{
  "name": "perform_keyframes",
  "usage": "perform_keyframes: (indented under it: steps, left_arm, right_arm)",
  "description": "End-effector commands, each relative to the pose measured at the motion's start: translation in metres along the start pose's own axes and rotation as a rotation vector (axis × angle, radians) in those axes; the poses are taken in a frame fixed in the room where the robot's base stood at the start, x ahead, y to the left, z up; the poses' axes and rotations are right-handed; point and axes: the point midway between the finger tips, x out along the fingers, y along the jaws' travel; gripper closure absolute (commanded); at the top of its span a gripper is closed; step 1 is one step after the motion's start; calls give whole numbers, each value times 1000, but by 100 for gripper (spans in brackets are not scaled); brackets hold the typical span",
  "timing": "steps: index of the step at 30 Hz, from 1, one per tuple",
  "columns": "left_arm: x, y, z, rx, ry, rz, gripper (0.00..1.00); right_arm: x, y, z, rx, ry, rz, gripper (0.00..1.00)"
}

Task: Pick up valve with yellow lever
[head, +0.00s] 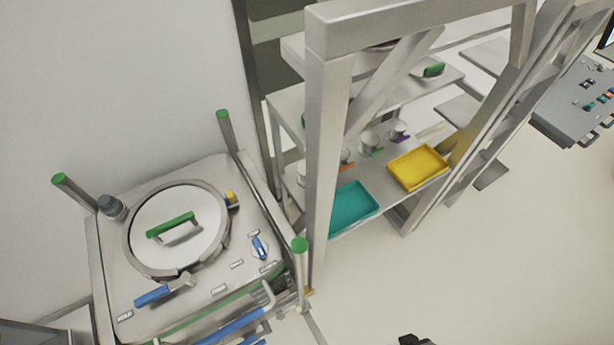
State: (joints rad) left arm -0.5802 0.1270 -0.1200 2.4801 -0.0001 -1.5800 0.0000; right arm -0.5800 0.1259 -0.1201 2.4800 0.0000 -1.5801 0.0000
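No valve with a clearly yellow lever can be made out. Several small grey valves stand on the middle shelf of the rack: one with a purple lever (400,137), one with a green lever (377,152) and one with an orange lever (347,166). Others are partly hidden behind the rack's front post. A small yellow part (231,198) sits beside the round lid on the machine; what it is cannot be told. A dark piece at the bottom edge seems to be the tip of my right gripper (415,340), mostly cut off. My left gripper is not visible.
A teal tray (352,208) and a yellow tray (418,167) lie on the shelf. The rack's thick front post (325,160) blocks part of it. The machine with a round lid (178,228) and green-capped posts stands left. Floor at lower right is clear.

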Motion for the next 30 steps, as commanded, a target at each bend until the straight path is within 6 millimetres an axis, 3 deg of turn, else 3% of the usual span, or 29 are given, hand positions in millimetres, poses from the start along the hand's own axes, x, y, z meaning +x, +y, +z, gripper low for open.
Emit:
perform_keyframes:
  steps: [5,23,30]
  left_arm:
    - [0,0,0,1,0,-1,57]
    - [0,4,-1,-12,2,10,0]
    - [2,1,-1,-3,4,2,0]
  right_arm:
    - [0,-1,0,4,1,-3,57]
    - [0,-3,-1,9,1,-7,57]
    - [2,-1,1,4,1,-3,57]
